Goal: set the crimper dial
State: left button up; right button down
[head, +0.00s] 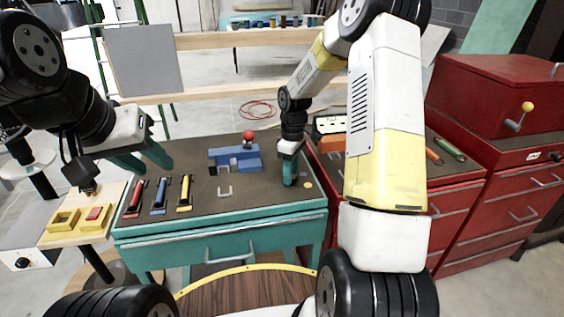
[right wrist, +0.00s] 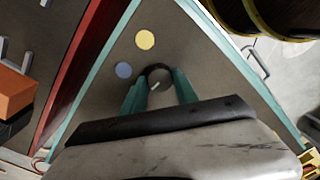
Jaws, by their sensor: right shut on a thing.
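In the right wrist view, a dark round dial (right wrist: 159,78) with a short pale mark sits between the teal fingers of my right gripper (right wrist: 160,92). The gripper is shut on the dial. A yellow dot (right wrist: 145,40) and a blue dot (right wrist: 123,70) lie beside it on the bench top. In the head view, my right gripper (head: 290,168) reaches down to the right part of the teal bench and hides the dial. My left gripper (head: 142,160) is open and empty above the bench's left end. A blue device with a red ball knob (head: 248,136) stands at the back middle.
Red, blue and yellow-handled tools (head: 158,195) lie at the left of the teal bench (head: 225,213). A small stand (head: 75,238) with yellow blocks is farther left. A red cabinet (head: 490,100) stands right.

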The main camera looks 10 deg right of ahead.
jog(key=shift+n, duration=0.5)
jog(key=c, duration=0.9)
grip_release()
jog(key=shift+c, duration=0.2)
jog(key=shift+w+d+r, duration=0.1)
jog(key=shift+r, duration=1.85)
jog(key=shift+w+r, duration=0.1)
jog(key=shift+r, duration=1.85)
